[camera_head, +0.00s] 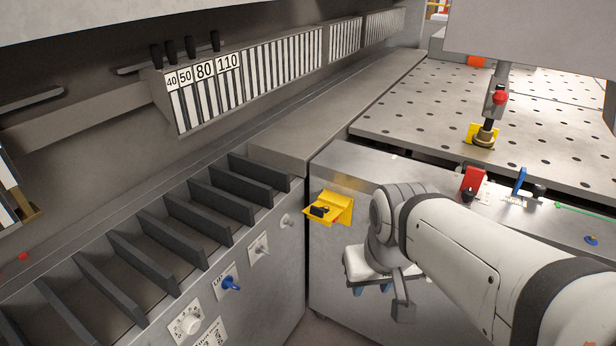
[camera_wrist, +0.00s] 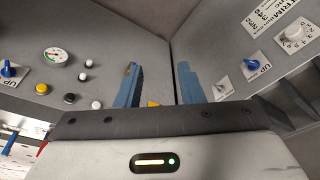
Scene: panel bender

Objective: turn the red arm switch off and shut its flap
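A red flap (camera_head: 473,178) stands raised on the top edge of the grey cabinet. A dark knob-like part (camera_head: 468,195) shows at its foot; whether this is the switch itself, and its position, I cannot tell. A small red piece (camera_wrist: 42,148) at the lower left of the wrist view may be the same flap. My gripper (camera_head: 372,288) hangs in front of the cabinet, left of and below the red flap, and apart from it. In the wrist view its two blue fingers (camera_wrist: 158,88) stand apart with nothing held between them.
A yellow bracket (camera_head: 340,207) with a black part sticks out from the cabinet front near my gripper. A blue lever (camera_head: 520,180) stands right of the red flap. A perforated table (camera_head: 430,110) lies behind. Knobs and a gauge (camera_wrist: 55,57) show in the wrist view.

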